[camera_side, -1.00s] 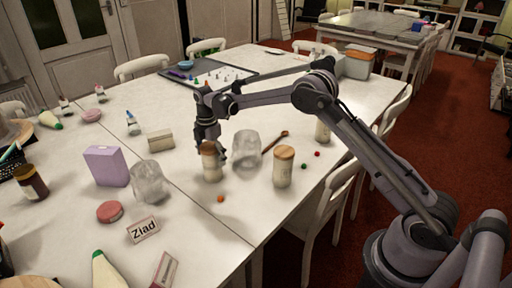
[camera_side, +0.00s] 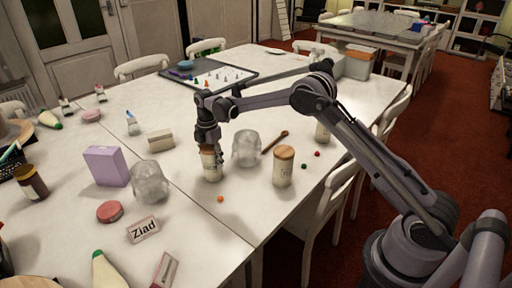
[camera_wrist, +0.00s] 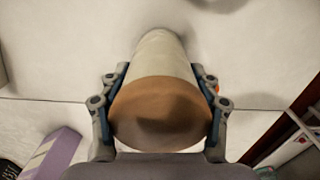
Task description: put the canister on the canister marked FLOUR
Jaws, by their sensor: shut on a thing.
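My gripper (camera_side: 208,150) is shut around the upper part of a pale canister (camera_side: 211,170) with a brown wooden lid. The canister is upright and seems to stand on the white table in the side view. In the wrist view the lid (camera_wrist: 160,115) lies between the two fingers and the pale body (camera_wrist: 163,55) extends beyond it. A second canister (camera_side: 283,170) with a wooden lid stands to the right, apart from my gripper. A third pale canister (camera_side: 322,132) is farther back, partly hidden by my arm. I cannot read which label says FLOUR.
A clear glass jar (camera_side: 246,149) stands between the held canister and the second one. Another glass jar (camera_side: 150,184) and a purple box (camera_side: 106,166) stand left. A wooden spoon (camera_side: 275,142) and small balls lie near the right canister. Free table lies in front.

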